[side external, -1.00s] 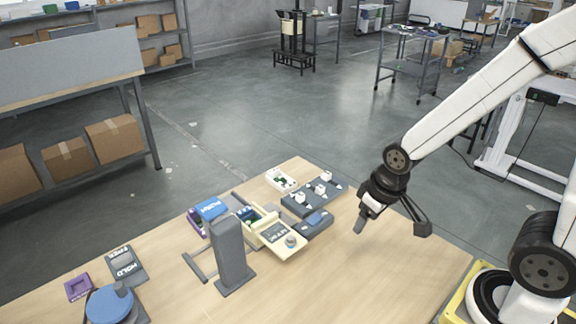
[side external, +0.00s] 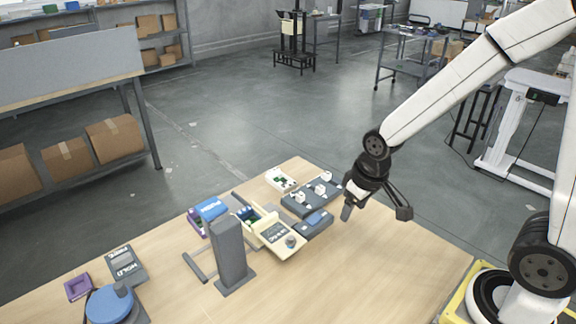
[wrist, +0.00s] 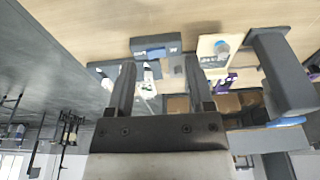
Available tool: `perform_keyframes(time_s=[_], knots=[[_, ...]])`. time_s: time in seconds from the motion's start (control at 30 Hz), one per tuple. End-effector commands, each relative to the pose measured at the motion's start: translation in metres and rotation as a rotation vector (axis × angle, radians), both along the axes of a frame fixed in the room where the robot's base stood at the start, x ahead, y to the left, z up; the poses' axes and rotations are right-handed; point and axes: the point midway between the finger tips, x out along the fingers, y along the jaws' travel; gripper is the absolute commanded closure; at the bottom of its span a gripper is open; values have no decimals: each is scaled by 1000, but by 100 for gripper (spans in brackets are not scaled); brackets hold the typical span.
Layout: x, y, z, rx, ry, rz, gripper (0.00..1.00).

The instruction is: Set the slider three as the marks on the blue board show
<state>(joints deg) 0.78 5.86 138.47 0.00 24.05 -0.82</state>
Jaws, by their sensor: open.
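The dark grey slider unit (side external: 311,202) lies at the table's far side, with three white slider knobs (side external: 320,189) on top. I cannot tell which knob is slider three. The dark block with a blue board (side external: 315,218) sits just in front of it; its marks are too small to read. In the wrist view the blue board (wrist: 156,51) lies beyond my fingertips, and a white knob (wrist: 148,76) shows between the fingers. My gripper (side external: 375,212) is open and empty, tilted, above the table to the right of the slider unit. It also shows in the wrist view (wrist: 161,68).
A cream box with a dark label and grey knob (side external: 278,236) stands left of the blue board. A grey upright post (side external: 230,255) stands nearer. A small white tray (side external: 281,179) lies behind. The table's right part (side external: 370,270) is clear.

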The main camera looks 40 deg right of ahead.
Motion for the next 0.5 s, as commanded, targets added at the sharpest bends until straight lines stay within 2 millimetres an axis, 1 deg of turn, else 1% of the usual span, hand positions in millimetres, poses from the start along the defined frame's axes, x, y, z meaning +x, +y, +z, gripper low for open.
perform_keyframes(time_s=[0.03, 0.2, 0.5], knots=[[12, -2, 0, -1, 8, -1, 32], [53, -9, -1, -3, 42, -3, 32], [122, -24, -11, -4, 103, -3, 32]])
